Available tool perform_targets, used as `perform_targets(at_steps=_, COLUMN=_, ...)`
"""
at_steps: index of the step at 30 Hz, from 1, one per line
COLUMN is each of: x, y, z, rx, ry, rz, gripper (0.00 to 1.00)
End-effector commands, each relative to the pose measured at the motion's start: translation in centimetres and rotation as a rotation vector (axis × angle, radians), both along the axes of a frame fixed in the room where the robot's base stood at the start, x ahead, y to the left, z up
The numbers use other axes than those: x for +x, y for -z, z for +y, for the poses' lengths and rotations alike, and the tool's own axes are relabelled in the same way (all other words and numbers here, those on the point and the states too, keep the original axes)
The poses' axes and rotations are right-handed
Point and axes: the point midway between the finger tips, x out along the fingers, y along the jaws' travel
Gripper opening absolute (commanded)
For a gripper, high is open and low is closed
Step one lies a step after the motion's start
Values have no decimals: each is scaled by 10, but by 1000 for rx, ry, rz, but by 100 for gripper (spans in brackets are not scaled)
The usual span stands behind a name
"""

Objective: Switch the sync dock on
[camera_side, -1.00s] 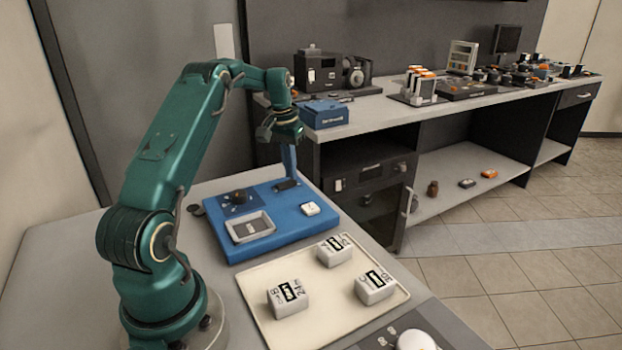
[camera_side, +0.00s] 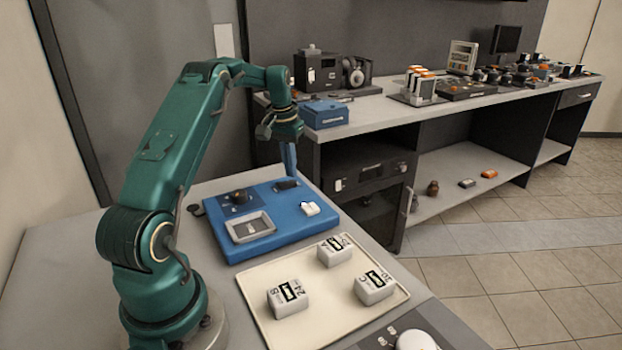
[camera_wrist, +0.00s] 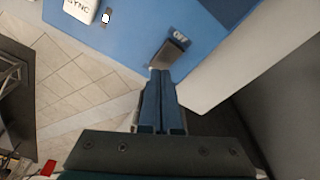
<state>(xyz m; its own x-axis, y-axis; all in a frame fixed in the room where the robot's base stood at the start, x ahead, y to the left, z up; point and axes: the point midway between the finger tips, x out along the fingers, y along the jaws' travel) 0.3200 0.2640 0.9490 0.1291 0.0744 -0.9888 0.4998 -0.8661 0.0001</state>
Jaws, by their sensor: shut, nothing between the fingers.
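The sync dock (camera_side: 275,237) is a blue board on the table beside my arm. Its dark switch (camera_side: 287,184) sits at the far edge. In the wrist view the switch (camera_wrist: 168,54) is a dark rocker beside a small label reading OFF. A white block (camera_side: 310,208) is on the dock's right side; in the wrist view this block (camera_wrist: 82,9) reads SYNC. My gripper (camera_side: 291,175) is shut and empty, pointing down at the switch. In the wrist view its blue fingertips (camera_wrist: 160,73) are just short of the switch; I cannot tell whether they touch.
A cream tray (camera_side: 325,328) with three white labelled blocks lies in front of the dock. A dark panel with a white knob (camera_side: 415,340) is at the front edge. A grey bench (camera_side: 375,112) with equipment stands behind. The space above the tray is clear.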

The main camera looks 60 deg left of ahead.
Motion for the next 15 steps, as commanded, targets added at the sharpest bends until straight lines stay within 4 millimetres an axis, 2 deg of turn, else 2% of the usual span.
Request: perform_targets(at_steps=15, x=1, y=-41, z=1, rx=2, ry=0, rz=-2, gripper=0)
